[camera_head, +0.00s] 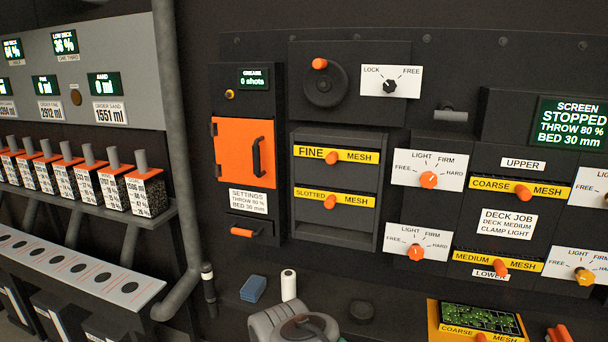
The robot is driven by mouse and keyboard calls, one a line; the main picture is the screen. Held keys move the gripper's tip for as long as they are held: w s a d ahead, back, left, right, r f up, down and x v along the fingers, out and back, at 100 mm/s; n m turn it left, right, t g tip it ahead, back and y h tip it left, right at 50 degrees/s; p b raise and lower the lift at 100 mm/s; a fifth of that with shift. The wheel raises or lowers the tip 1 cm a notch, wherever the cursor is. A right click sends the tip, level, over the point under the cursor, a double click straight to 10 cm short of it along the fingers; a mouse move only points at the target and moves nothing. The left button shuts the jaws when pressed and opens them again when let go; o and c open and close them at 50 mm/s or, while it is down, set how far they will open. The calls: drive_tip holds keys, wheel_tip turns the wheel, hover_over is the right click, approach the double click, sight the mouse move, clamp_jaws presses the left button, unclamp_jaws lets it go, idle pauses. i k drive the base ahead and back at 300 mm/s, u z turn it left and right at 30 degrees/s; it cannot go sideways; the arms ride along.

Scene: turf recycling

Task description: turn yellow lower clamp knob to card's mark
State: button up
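The yellow lower clamp knob (584,277) is at the right edge of the camera_head view. It sits on a white dial plate (568,262) marked FREE, LIGHT and FIRM; the plate's right end is cut off by the frame edge. The knob's pointer is too small to read surely. The white job card (508,223) on the deck panel reads DECK JOB, DECK MEDIUM, CLAMP LIGHT.
An orange lower clamp knob (416,252) is on the left, with an upper orange knob (428,180) above it. The MEDIUM MESH screen (470,258) lies between the lower knobs. A COARSE MESH tray (434,318) stands below. A grey rounded body (268,322) is at the bottom.

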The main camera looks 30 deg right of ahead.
sight(585, 277)
drive_tip(key=z, duration=2.15)
drive_tip(key=k, duration=0.35)
drive_tip(key=i, duration=0.85)
drive_tip(key=u, duration=0.55)
